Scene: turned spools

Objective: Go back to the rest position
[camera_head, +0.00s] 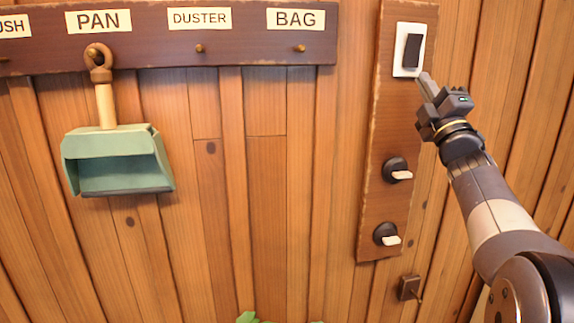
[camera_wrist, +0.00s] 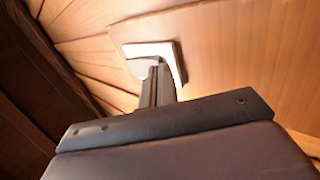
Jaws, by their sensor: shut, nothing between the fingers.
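My gripper (camera_head: 424,80) is at the right in the head view, raised in front of the wooden wall. Its fingers are shut with nothing between them. The fingertips are at the lower right corner of a white switch plate (camera_head: 398,66) with a dark rocker (camera_head: 413,50). Whether they touch it I cannot tell. In the wrist view my gripper (camera_wrist: 156,70) points at the switch plate (camera_wrist: 178,56), and the fingers hide part of it.
The switch plate is on a dark upright board (camera_head: 375,140) with two knobs, an upper (camera_head: 396,169) and a lower (camera_head: 386,234). A small wall block (camera_head: 409,288) is below. At left a green dustpan (camera_head: 118,160) hangs from a labelled peg rail (camera_head: 150,50). The DUSTER and BAG pegs are empty.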

